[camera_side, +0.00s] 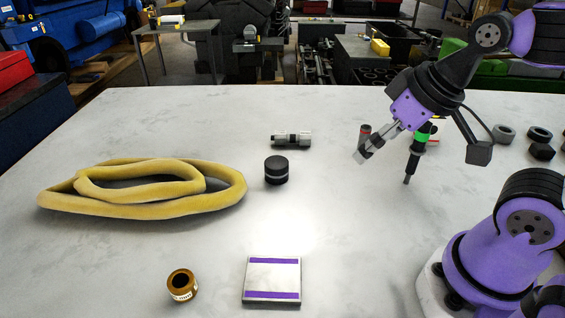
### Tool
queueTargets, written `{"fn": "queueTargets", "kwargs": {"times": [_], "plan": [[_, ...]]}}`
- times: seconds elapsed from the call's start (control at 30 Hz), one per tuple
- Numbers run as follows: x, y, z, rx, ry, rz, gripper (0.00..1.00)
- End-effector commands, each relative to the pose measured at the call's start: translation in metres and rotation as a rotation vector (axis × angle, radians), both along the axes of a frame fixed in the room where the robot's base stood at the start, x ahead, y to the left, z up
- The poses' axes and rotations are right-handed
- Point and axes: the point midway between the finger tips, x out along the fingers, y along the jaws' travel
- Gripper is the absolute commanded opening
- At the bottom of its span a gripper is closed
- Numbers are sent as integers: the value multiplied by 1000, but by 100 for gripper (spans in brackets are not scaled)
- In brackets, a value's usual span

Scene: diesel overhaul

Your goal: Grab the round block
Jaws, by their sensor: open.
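The likeliest round block is a short black cylinder (277,170) with a light band around its side. It stands upright on the pale table, right of the yellow loop. My gripper (385,168) hangs above the table to the right of the black cylinder, clearly apart from it. Its jaws are open with nothing seen between them. One grey finger angles down to the left. A dark upright part with a green band shows at the right side of the gripper; I cannot tell if it is a finger or a tool behind.
A yellow belt loop (215,205) lies at left. A brown ring (182,285) and a white plate with purple strips (272,280) lie in front. A grey-black fitting (291,139) lies behind the cylinder. Dark nuts and rings (540,134) sit far right. The table centre is clear.

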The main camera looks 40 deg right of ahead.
Motion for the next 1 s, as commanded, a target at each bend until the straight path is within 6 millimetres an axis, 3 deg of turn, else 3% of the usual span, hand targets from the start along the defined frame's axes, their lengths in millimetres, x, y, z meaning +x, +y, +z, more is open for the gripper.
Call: {"fn": "queueTargets", "kwargs": {"times": [0.23, 0.37, 0.47, 0.63, 0.8, 1.0], "plan": [[1, 0, 1, 0, 2, 0, 100], [14, 0, 6, -2, 28, 6, 100], [39, 1, 12, -4, 75, 15, 100], [101, 3, 8, -8, 171, 36, 100], [158, 5, -20, -11, 262, 57, 100], [195, 6, -56, -13, 327, 73, 100]]}}
